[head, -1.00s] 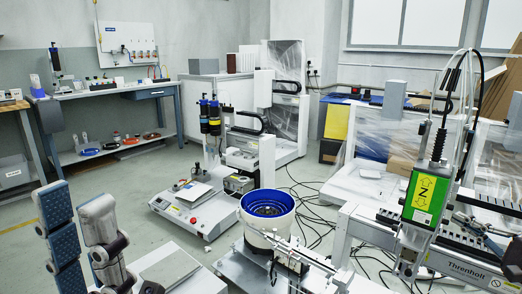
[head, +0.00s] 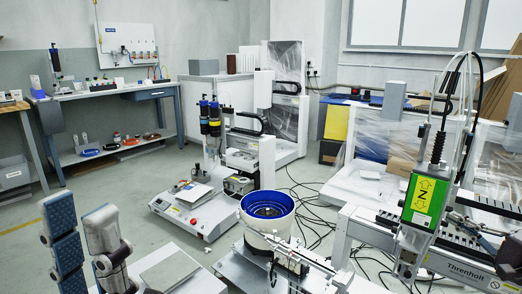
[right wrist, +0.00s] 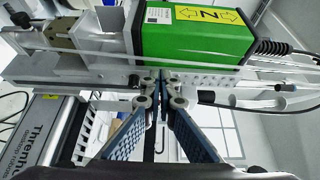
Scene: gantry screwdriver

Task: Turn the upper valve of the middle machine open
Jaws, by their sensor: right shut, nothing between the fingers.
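A gantry machine marked "Threnholt" (head: 468,271) stands at the right, with a green screwdriver unit (head: 425,197) carrying a yellow label. The green unit (right wrist: 192,28) also fills the top of the right wrist view. I cannot make out a valve for certain in either view. My right gripper (right wrist: 162,84) is shut and empty, its blue-padded fingers meeting just below the green unit in the picture; whether they touch anything is unclear. A grey part at the head view's right edge may belong to it. My left gripper (head: 80,213) is open and empty at lower left.
A feeder with a blue bowl (head: 267,210) stands in the middle front. Behind it is a white benchtop machine (head: 190,212). A workbench (head: 105,92) stands at the back left. Cables (head: 312,205) lie on the floor. Open floor lies left of the feeder.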

